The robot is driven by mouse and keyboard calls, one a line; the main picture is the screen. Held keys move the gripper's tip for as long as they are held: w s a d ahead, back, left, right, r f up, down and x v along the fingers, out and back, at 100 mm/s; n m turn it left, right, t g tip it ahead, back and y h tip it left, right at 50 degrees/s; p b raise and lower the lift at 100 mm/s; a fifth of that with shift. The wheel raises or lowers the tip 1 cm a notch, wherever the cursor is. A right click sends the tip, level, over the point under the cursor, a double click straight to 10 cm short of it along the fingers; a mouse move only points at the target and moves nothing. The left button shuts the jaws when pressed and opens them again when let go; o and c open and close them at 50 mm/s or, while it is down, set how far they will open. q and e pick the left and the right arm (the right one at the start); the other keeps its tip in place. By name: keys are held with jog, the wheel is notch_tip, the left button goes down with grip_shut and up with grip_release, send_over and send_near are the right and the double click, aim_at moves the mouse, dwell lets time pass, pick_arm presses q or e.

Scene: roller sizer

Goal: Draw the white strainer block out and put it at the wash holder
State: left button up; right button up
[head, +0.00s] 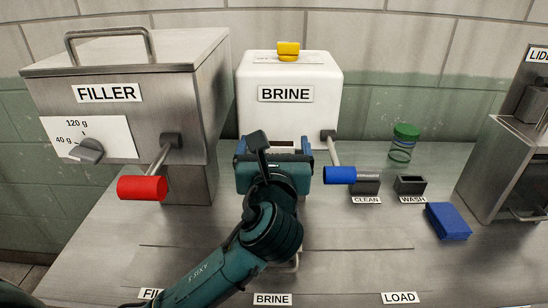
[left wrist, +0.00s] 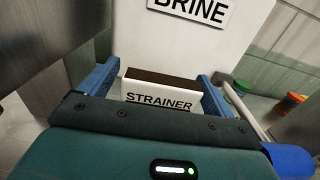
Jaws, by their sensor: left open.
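The white strainer block (left wrist: 160,92), labelled STRAINER and dark along its top, stands at the front of the white brine machine (head: 286,118). It shows in the left wrist view between the blue fingers of my left gripper (left wrist: 158,90). My left gripper (head: 274,148) is open, one finger on each side of the block; I cannot tell whether either touches it. In the head view the gripper hides most of the block. The wash holder (head: 410,186), a small dark open box behind the WASH label, stands to the right and looks empty. My right gripper is not in view.
The clean holder (head: 368,187) is left of the wash holder. The blue-handled lever (head: 340,175) reaches out beside my gripper. The red-handled filler lever (head: 142,188) is at left. A green-lidded jar (head: 404,143) and blue pad (head: 447,221) are at right. The front right counter is clear.

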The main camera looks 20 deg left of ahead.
pick_arm(q)
jog(key=shift+c, duration=0.4)
jog(key=c, duration=1)
notch_tip(320, 180, up, 10)
jog(key=shift+r+p, duration=0.1)
jog(key=shift+p, duration=0.75)
